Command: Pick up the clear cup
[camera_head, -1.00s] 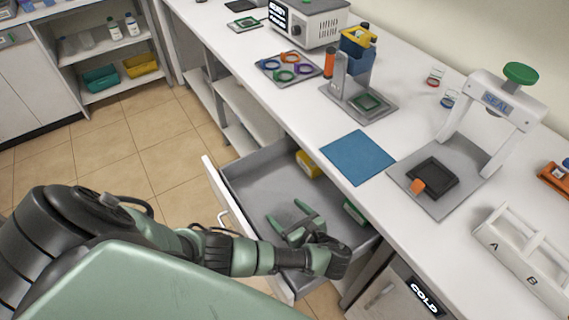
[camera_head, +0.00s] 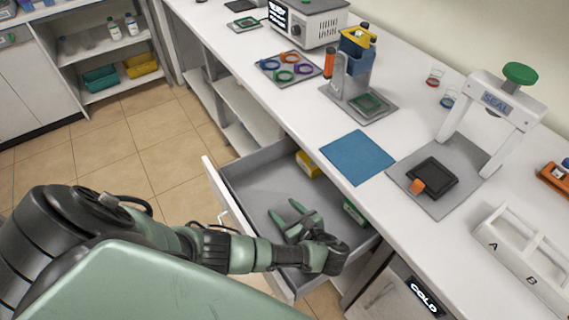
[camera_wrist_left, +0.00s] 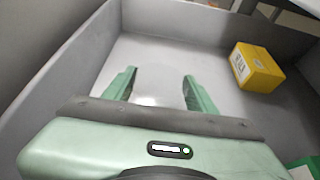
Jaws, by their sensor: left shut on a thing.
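My left gripper (camera_head: 285,210) is down inside the open grey drawer (camera_head: 240,172). It also shows in the left wrist view (camera_wrist_left: 159,78), with its two green fingers held apart. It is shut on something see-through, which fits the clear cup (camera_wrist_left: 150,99). Only a faint pale sheen shows between the fingers, so its outline and rim cannot be made out. In the head view the cup cannot be made out between the fingers. My right gripper is not in view.
A yellow box (camera_head: 309,164) lies in the drawer's far corner, also in the left wrist view (camera_wrist_left: 256,67). A green box (camera_head: 354,212) lies by the counter-side wall. The white counter above holds a blue mat (camera_head: 357,157) and a sealing press (camera_head: 500,105).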

